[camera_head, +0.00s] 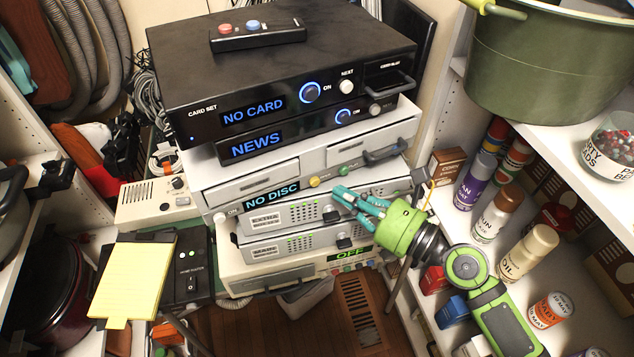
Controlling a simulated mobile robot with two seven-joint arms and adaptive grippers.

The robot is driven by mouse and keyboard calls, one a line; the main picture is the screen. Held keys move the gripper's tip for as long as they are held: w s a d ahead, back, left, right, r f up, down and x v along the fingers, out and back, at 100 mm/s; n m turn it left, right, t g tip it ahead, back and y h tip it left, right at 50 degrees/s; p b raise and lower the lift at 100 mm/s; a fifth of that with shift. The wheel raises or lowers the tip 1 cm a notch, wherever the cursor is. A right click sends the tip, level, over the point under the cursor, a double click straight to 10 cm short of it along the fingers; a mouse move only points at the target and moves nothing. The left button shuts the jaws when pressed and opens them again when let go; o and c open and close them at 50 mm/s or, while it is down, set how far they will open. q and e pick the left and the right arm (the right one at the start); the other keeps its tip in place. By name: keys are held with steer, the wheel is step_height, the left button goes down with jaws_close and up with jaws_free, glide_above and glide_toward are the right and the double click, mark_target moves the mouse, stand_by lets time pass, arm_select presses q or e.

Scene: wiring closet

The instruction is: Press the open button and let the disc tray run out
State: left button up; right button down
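The pale grey disc player (300,160) in the stack shows "NO DISC" in blue on its display (271,194). A yellow button (314,182) and a green button (344,170) sit to the right of the display; their small labels are too small to read surely. No tray stands out from its front. My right gripper (343,193), with teal fingers and a green body, points left just below and in front of these buttons. Its fingers look together and empty. I cannot tell whether a fingertip touches the player. My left gripper is not in view.
Black units reading "NO CARD" (218,128) and "NEWS" (290,142) sit above; other grey units (290,215) sit below. A yellow notepad (130,280) stands at left. Shelves with spray cans (497,212) and a green tub (550,60) crowd the right. Wooden floor lies below.

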steer(key=w+d+b, duration=0.4)
steer(key=d+b, duration=0.2)
steer(key=d, duration=0.6)
steer(key=shift+d, duration=0.3)
steer(key=shift+s, duration=0.1)
stand_by(2.6)
